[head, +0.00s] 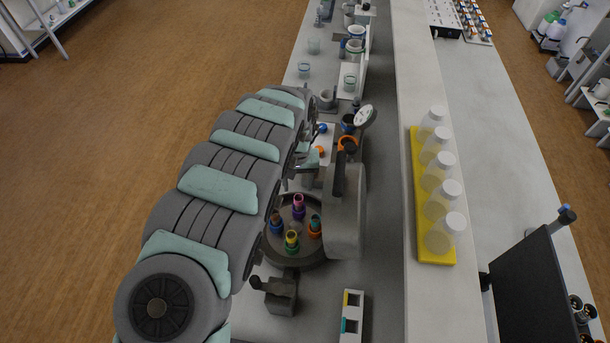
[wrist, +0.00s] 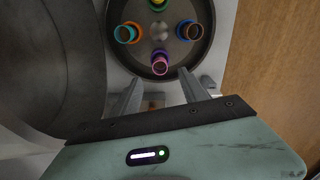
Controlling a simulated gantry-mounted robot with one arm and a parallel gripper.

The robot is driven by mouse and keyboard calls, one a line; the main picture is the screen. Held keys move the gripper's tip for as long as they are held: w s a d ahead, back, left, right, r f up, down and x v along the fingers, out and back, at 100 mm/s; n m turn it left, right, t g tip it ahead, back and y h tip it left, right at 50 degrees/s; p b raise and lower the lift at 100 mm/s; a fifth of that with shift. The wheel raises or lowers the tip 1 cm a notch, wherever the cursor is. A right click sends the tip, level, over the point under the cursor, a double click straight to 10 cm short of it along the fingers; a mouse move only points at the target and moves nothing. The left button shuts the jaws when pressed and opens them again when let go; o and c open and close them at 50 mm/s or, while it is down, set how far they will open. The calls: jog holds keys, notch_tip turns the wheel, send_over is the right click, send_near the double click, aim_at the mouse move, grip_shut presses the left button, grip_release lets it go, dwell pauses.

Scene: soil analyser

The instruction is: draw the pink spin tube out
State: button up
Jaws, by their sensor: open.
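The pink spin tube (head: 298,202) stands in the round rotor bowl of the centrifuge (head: 277,253), at the far side of the ring of tubes. In the wrist view the pink spin tube (wrist: 160,66) is at the rim of the bowl nearest my gripper. My gripper (wrist: 160,78) is open and empty, with one finger to each side of the tube's line and the tips just short of it. The exact height gap cannot be told. In the head view my arm hides most of the gripper.
Orange-teal (wrist: 126,33), blue-orange (wrist: 190,30) and yellow-green (wrist: 157,3) tubes share the rotor. The raised grey lid (head: 343,215) stands right of the bowl. A white rack (head: 352,318) stands in front. A yellow tray (head: 435,252) of bottles is on the shelf.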

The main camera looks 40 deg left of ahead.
aim_at(298, 198)
notch_tip(298, 198, down, 8)
jog(key=shift+d+r, duration=0.15)
jog(key=shift+r, duration=0.1)
jog(key=shift+f, duration=1.1)
grip_shut()
dwell(0.5)
jog(key=shift+r+p, duration=0.75)
jog(key=shift+p, duration=0.3)
dwell(0.4)
jog(key=shift+r+p, duration=2.8)
jog(key=shift+r, duration=0.45)
